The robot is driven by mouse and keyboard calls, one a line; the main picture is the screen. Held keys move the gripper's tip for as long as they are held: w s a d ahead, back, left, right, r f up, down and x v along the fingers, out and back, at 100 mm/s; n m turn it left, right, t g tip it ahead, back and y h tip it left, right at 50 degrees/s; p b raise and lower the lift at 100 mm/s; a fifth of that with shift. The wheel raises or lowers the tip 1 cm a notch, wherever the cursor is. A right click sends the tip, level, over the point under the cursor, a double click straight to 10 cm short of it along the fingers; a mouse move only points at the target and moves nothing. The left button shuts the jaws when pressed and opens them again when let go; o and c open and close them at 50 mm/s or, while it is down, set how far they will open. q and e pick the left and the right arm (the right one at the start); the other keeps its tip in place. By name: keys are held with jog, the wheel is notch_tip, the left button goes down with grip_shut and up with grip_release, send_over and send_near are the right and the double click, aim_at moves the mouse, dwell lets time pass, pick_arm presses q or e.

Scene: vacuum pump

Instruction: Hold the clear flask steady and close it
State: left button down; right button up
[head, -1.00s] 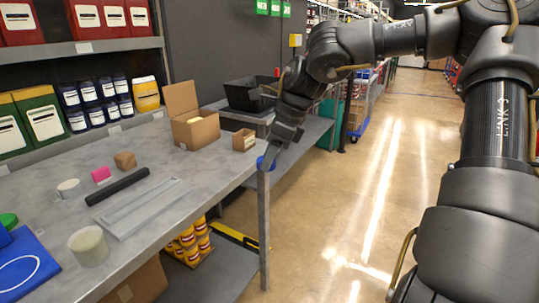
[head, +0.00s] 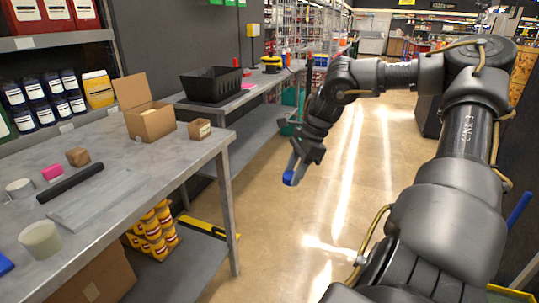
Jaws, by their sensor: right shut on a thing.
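My right gripper (head: 297,165) is shut on a small blue piece (head: 289,178), which sticks out below its fingertips. It hangs over the open floor, to the right of the grey table (head: 190,165) and apart from it. The fingers hide most of the blue piece, so I cannot tell its full shape. A pale, cloudy cylindrical jar (head: 40,240) stands upright on the table at the lower left. I cannot make out a clear flask for certain. My left gripper is out of view.
On the table are a black bar (head: 70,183), a flat grey tray (head: 88,207), a pink block (head: 52,172), a brown block (head: 78,157), an open carton (head: 152,123) and a small box (head: 199,129). A black bin (head: 211,86) stands behind. The floor aisle is clear.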

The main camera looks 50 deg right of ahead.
jog(key=s+a+f+n, duration=0.1)
jog(key=s+a+f, duration=0.15)
jog(key=f, duration=0.35)
jog(key=s+a+f+n, duration=0.1)
jog(key=s+f+n, duration=0.15)
jog(key=f, duration=0.35)
jog(key=a+f+n+g+y, duration=0.1)
jog(key=a+f+n+g, duration=0.15)
jog(key=a+f, duration=0.5)
jog(key=w+a+r+n+g, duration=0.25)
jog(key=w+a+n, duration=0.25)
jog(key=a, duration=0.6)
jog(key=w+a+r+n+h, duration=0.1)
jog(key=w+a+r+n, duration=0.3)
jog(key=r, duration=0.7)
jog(key=w+a, duration=0.2)
jog(key=a, duration=0.2)
jog(key=shift+w+a+g, duration=0.3)
jog(key=shift+w+a, duration=0.05)
jog(key=shift+w, duration=0.05)
jog(key=shift+r, duration=0.1)
